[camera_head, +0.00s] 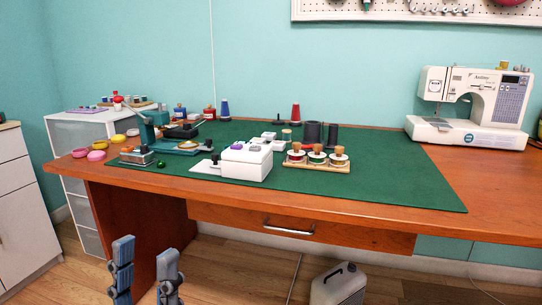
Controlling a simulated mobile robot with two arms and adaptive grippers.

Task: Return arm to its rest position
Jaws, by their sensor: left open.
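My left gripper (145,272) shows at the bottom left of the head view. Its two blue-grey fingers point up and stand apart, with nothing between them. It is in front of the wooden desk (390,210) and below the desktop's level. The rest of the left arm is out of the picture. My right gripper is not in view.
A green mat (400,190) on the desk holds a white box (246,164), a rack of spools (316,160) and a teal press (150,128). A sewing machine (470,105) stands at right. A drawer handle (289,229) juts from the front. A canister (339,285) stands below.

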